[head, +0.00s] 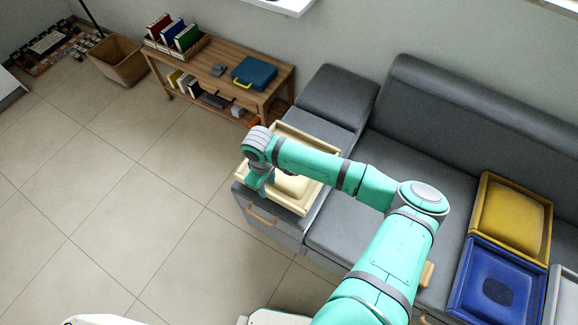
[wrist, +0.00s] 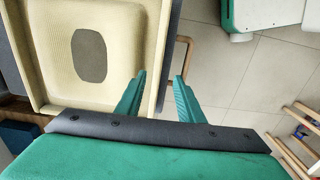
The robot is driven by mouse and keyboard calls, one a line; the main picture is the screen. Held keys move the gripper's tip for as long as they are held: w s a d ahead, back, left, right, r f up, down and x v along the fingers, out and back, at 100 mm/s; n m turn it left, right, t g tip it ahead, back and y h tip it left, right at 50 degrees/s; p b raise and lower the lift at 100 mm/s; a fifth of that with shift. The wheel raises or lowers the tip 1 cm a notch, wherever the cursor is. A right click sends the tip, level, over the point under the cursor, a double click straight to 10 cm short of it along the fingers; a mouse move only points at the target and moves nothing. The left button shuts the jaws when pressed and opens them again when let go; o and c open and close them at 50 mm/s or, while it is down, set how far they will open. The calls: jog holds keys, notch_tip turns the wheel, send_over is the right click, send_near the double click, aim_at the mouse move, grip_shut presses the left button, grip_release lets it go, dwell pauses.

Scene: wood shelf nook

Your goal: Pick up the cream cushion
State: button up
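The cream cushion (wrist: 112,30) has a dark oval patch and lies in a cream tray (wrist: 30,70) on the grey sofa seat. In the head view my arm hides part of the cushion (head: 293,186) and of the tray (head: 322,150). My gripper (wrist: 160,75) is open and empty. In the wrist view its fingers point to the tray's edge, beside the cushion, with one finger near the rim and the other past it. In the head view my gripper (head: 262,186) is at the tray's left side, and its fingers are too small to tell apart.
A yellow tray with a cushion (head: 512,218) and a blue tray with a cushion (head: 497,285) stand at the sofa's right. A wooden shelf (head: 220,52) with books and a blue case (head: 254,74) stands behind. A bin (head: 120,62) is at the left.

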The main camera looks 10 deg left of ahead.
aim_at(269, 192)
jog(key=shift+w+f, duration=0.2)
jog(key=shift+f, duration=2.5)
grip_shut()
